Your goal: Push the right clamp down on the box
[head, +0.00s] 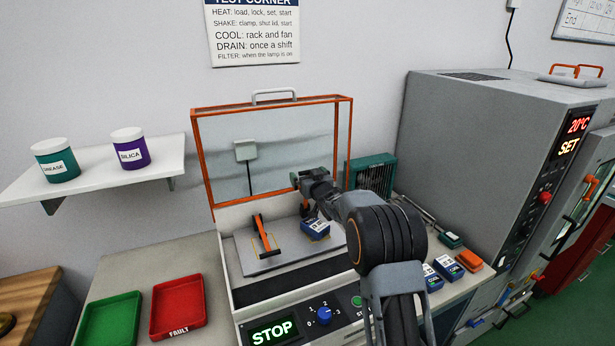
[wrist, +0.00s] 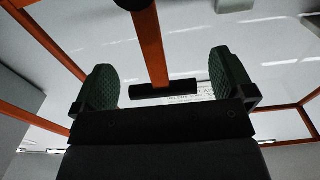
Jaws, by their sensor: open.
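The shaker's plate (head: 262,262) carries a blue and white box (head: 315,231) on its right side. The right clamp (head: 304,209) is mostly hidden by my gripper (head: 310,182) in the head view; only a bit of orange shows behind the box. In the wrist view, its orange lever (wrist: 150,45) ends in a black crossbar (wrist: 163,90). The crossbar lies between the two green finger pads of my gripper (wrist: 163,85), with gaps on both sides. My gripper is open, above and behind the box. Whether it touches the lever is unclear.
The shaker's orange-framed clear lid (head: 197,160) stands open behind. A grey oven (head: 445,140) stands at the right. More boxes (head: 446,267) lie right of the shaker; a red tray (head: 178,306) lies left.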

